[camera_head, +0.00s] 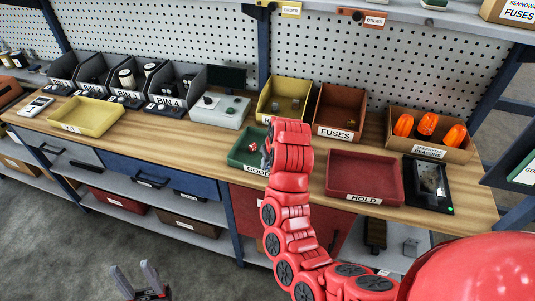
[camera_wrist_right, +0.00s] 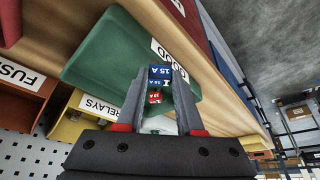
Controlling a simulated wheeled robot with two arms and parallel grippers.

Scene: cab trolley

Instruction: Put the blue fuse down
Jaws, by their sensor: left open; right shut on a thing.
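The blue fuse (camera_wrist_right: 160,73), marked 15 A, is between the fingertips of my right gripper (camera_wrist_right: 160,88) in the right wrist view. The gripper is shut on it, over the green tray labelled GOOD (camera_wrist_right: 100,60). A red fuse (camera_wrist_right: 154,97) shows beyond it, between the fingers. In the head view my red right arm reaches to the right side of the green tray (camera_head: 238,159) and hides part of it; the blue fuse cannot be made out there. Red pieces (camera_head: 253,147) lie in that tray. My left gripper (camera_head: 136,271) is open and empty, low over the floor.
The red HOLD tray (camera_head: 365,168) is empty, right of my arm. Behind are the yellow relays bin (camera_head: 270,115), the FUSES bin (camera_head: 338,131) and a grey box (camera_head: 220,112). A yellow tray (camera_head: 85,112) is at left. Bare wood lies between the yellow and green trays.

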